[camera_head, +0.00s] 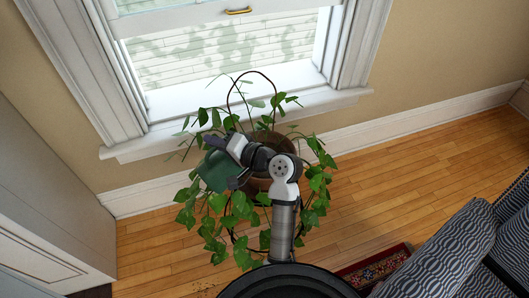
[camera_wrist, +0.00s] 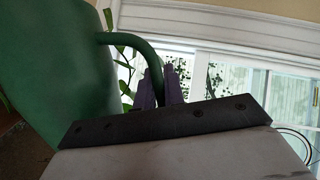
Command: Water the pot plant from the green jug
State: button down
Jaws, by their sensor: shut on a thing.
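The green jug (camera_head: 214,171) is held over the left part of the pot plant, next to the pot. In the wrist view the jug (camera_wrist: 55,75) fills the left side, and its curved handle (camera_wrist: 135,44) runs between the fingers. My gripper (camera_wrist: 160,88) is shut on that handle. In the head view my gripper (camera_head: 218,143) is beside the jug, partly hidden by my wrist. The pot plant (camera_head: 314,185) has trailing green leaves around a brown pot (camera_head: 287,143), which my arm partly covers. The jug's spout and any water are not visible.
A window with a white sill (camera_head: 235,107) stands behind the plant. A white panelled cabinet (camera_head: 45,190) is at the left. A striped sofa (camera_head: 450,250) and a red patterned rug (camera_head: 372,268) are at the lower right. Wooden floor (camera_head: 400,165) is clear right of the plant.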

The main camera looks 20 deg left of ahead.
aim_at(201, 171)
dwell(0.3)
jog(key=shift+s+a+f+n+b, duration=0.3)
jog(key=shift+s+f+b, duration=0.1)
jog(key=shift+f+b, duration=0.2)
jog(key=n, duration=0.1)
jog(key=s+a+n+h, duration=0.1)
jog(key=s+p, duration=0.1)
jog(key=shift+s+a+r+n+t+h, duration=0.15)
jog(key=shift+a+r+n+t+h, duration=0.15)
jog(key=shift+a+n, duration=0.1)
jog(key=shift+s+a+f+n+b, duration=0.2)
jog(key=shift+s+f+n+b, duration=0.2)
jog(key=shift+f+b, duration=0.2)
jog(key=shift+s+a+f+t+h, duration=0.1)
jog(key=shift+t+h, duration=0.2)
jog(key=shift+h, duration=0.1)
jog(key=shift+s+a+f+n+b, duration=0.3)
jog(key=shift+f+n+b, duration=0.05)
jog(key=shift+f+n, duration=0.15)
